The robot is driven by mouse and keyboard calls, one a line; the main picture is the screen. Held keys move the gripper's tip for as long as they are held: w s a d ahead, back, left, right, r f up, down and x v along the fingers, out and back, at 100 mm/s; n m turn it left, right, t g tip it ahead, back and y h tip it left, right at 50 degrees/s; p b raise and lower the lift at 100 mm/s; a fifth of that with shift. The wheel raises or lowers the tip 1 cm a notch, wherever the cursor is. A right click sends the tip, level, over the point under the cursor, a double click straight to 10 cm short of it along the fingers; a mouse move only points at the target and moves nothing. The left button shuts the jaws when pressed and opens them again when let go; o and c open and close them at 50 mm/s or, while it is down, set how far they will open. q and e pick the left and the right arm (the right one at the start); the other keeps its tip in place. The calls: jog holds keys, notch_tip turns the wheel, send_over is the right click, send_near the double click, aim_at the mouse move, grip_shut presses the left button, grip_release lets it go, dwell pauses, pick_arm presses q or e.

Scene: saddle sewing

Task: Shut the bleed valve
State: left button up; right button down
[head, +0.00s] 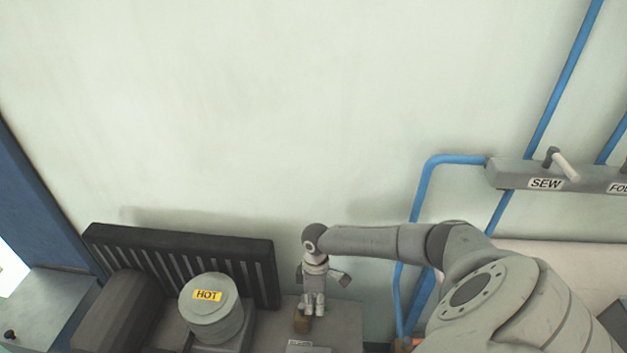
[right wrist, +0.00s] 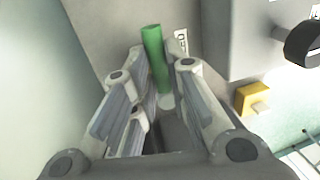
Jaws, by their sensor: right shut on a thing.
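The bleed valve shows in the right wrist view as a green lever (right wrist: 154,50) standing out between my fingers, beside a partly hidden label (right wrist: 181,42). My right gripper (head: 314,304) points down and is shut on this lever, with a finger on each side of it. In the head view the gripper is just above a small brass-brown block (head: 302,322), and the green lever is hidden there. The valve's body and its full angle are mostly hidden by the fingers. My left gripper is in neither view.
Left of the gripper stand a grey cylinder (head: 211,308) marked HOT and a dark slatted guard (head: 185,258). Blue pipes (head: 424,192) and a grey manifold (head: 510,173) labelled SEW are at the right. The wrist view shows a black knob (right wrist: 303,45) and a yellow block (right wrist: 252,97).

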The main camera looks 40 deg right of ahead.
jog(key=c, duration=1.4)
grip_release()
jog(key=shift+c, duration=0.2)
notch_tip(320, 180, up, 12)
jog(key=w+d, duration=0.1)
jog(key=d, duration=0.1)
jog(key=shift+w, duration=0.3)
jog(key=shift+a+f, duration=0.1)
